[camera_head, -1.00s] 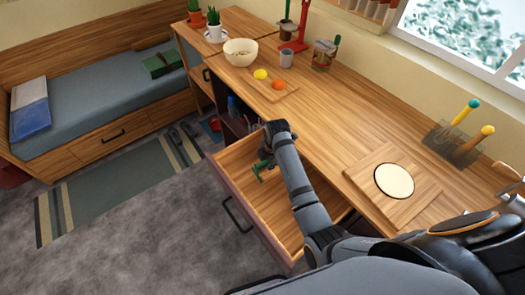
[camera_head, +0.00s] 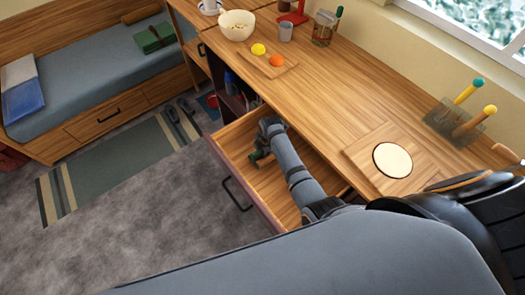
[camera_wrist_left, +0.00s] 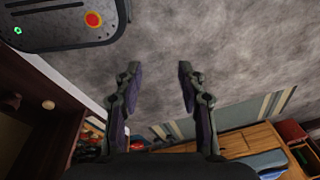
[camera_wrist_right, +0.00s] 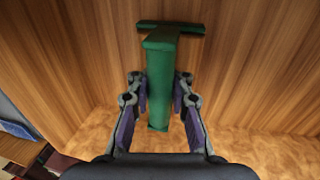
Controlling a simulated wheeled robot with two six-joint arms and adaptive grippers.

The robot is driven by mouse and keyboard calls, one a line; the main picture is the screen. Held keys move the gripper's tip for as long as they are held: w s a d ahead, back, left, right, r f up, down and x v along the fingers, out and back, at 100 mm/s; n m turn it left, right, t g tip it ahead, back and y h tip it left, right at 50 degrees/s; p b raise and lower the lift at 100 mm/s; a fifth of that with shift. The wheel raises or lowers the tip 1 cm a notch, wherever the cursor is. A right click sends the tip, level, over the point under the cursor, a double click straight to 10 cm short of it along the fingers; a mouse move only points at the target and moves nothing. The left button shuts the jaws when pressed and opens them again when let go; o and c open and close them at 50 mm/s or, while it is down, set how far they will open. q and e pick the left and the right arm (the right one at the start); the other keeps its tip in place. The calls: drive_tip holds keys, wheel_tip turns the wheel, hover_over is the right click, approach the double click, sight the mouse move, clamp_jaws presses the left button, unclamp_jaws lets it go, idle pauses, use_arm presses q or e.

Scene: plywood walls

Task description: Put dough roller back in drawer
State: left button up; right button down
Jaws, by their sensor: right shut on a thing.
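The dough roller, a green T-shaped tool (camera_wrist_right: 160,85), is between the fingers of my right gripper (camera_wrist_right: 160,98) in the right wrist view. My right gripper is shut on it. In the head view the roller (camera_head: 257,156) shows as a small green piece at the gripper, inside the open wooden drawer (camera_head: 275,197). Wooden drawer surfaces surround it; whether it touches the drawer bottom I cannot tell. My right arm hides part of the drawer. My left gripper (camera_wrist_left: 157,75) is open and empty above the grey floor in the left wrist view.
The desk above the drawer holds a board with yellow and orange items (camera_head: 272,64), a bowl (camera_head: 236,25), a cup (camera_head: 286,32) and a board with a pale disc (camera_head: 392,160). A tool holder (camera_head: 455,125) stands by the wall. Open floor lies left of the drawer.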

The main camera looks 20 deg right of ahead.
sight(266, 158)
drive_tip(key=shift+w+f, duration=0.1)
drive_tip(key=shift+f, duration=0.35)
drive_tip(key=shift+s+f+b, duration=0.25)
drive_tip(key=shift+f+b, duration=0.05)
drive_tip(key=shift+f, duration=0.3)
drive_tip(key=c, duration=1.7)
unclamp_jaws()
drive_tip(key=shift+c, duration=0.2)
drive_tip(key=o, duration=0.5)
drive_tip(key=shift+w, duration=0.15)
use_arm(q)
drive_tip(key=shift+s+f, duration=0.2)
drive_tip(key=shift+s, duration=0.3)
drive_tip(key=shift+s+f, duration=0.15)
drive_tip(key=shift+s, duration=0.3)
use_arm(e)
drive_tip(key=shift+o, duration=0.2)
use_arm(q)
drive_tip(key=shift+s, duration=0.1)
use_arm(e)
drive_tip(key=shift+r, duration=0.45)
use_arm(q)
drive_tip(key=shift+r+p, duration=0.35)
drive_tip(key=shift+p, duration=0.05)
use_arm(e)
wheel_tip(266, 158, up, 12)
drive_tip(key=s, duration=0.2)
drive_tip(key=shift+d, duration=0.45)
